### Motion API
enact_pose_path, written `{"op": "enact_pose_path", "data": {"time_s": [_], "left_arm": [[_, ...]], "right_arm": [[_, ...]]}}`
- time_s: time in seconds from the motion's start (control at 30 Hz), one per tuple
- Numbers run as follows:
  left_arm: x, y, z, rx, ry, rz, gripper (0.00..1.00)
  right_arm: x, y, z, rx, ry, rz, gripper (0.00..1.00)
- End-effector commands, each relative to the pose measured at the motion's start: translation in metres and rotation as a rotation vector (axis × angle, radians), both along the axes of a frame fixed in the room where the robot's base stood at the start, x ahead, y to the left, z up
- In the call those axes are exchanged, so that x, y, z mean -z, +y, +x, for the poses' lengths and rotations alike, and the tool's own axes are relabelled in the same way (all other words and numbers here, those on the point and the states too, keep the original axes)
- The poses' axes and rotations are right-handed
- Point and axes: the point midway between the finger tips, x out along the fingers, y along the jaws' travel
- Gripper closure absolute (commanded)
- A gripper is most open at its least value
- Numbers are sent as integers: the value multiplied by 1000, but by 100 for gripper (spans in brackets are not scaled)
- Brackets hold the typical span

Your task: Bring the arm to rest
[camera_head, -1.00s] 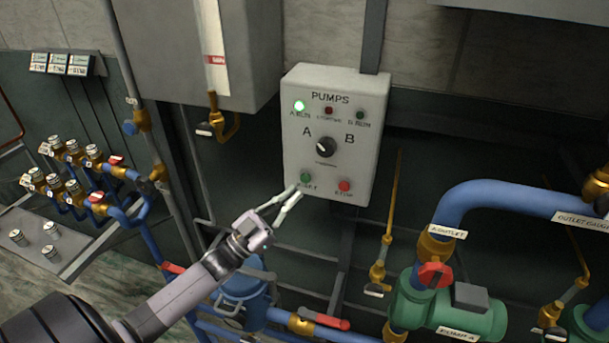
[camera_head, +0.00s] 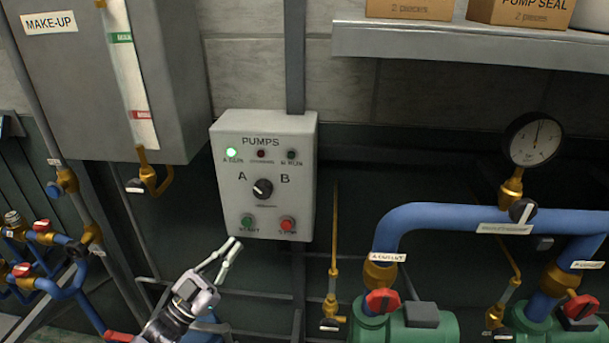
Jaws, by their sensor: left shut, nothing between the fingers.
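My left gripper (camera_head: 226,258) is in the lower left-centre of the head view. The box has a green START button (camera_head: 247,221), a red STOP button (camera_head: 288,224) and a black A/B selector knob (camera_head: 263,188). The A RUN lamp (camera_head: 231,153) glows green. The other two lamps are dark. My right gripper is not in view.
Blue pipes (camera_head: 440,217) with red-handled valves and green pumps (camera_head: 420,329) fill the lower right. A gauge (camera_head: 533,139) stands above them. A grey MAKE-UP tank (camera_head: 80,75) hangs upper left. A shelf (camera_head: 460,48) with boxes juts out upper right. Blue pipework (camera_head: 62,287) lies lower left.

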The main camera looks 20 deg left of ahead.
Motion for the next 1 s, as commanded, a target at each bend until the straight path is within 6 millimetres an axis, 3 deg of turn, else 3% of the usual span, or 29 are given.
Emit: {"op": "enact_pose_path", "data": {"time_s": [0.17, 0.27, 0.43, 0.57, 0.77, 1.0], "left_arm": [[5, -3, 2, -13, 29, -1, 100], [18, -12, 7, -49, 108, 1, 100], [59, -36, 11, -147, 355, 17, 100], [93, -53, 2, -215, 566, 43, 100], [138, -76, -37, -291, 894, 101, 100], [172, -99, -113, -333, 1281, 182, 100]], "right_arm": [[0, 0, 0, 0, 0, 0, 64], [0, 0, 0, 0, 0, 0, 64], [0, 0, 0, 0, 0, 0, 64], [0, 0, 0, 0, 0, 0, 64], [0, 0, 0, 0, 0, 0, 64], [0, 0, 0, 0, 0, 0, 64]]}}
